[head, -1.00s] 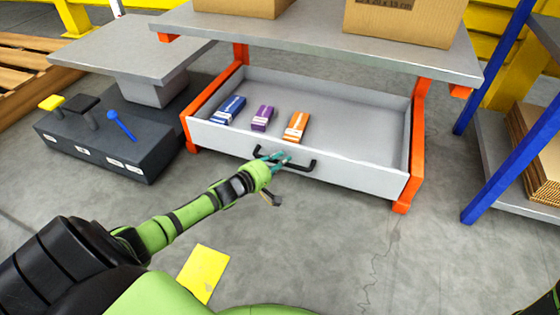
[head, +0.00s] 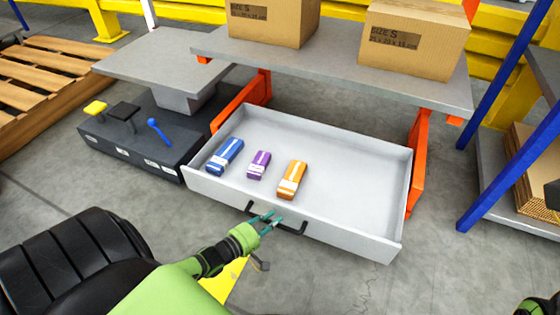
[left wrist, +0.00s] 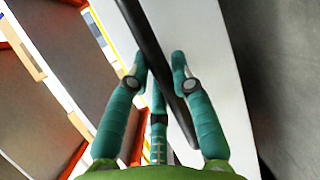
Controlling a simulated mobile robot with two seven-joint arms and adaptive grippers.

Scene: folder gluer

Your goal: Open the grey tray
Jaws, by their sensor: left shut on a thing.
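The grey tray (head: 350,170) is a wide drawer under the grey shelf, and it stands far out of its orange frame. Its black handle (head: 296,230) is on the front panel. My left gripper (head: 270,219) is at the handle's middle, shut on the bar. In the left wrist view the bar (left wrist: 150,40) runs between the teal fingers (left wrist: 160,70). Inside the tray lie a blue box (head: 225,156), a purple box (head: 259,165) and an orange box (head: 292,180). My right gripper is not visible.
Two cardboard boxes (head: 415,38) stand on the shelf above the tray. A dark control box (head: 135,145) with levers is left of the tray. A blue-legged rack (head: 490,165) stands at the right. Bare floor lies in front of the tray.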

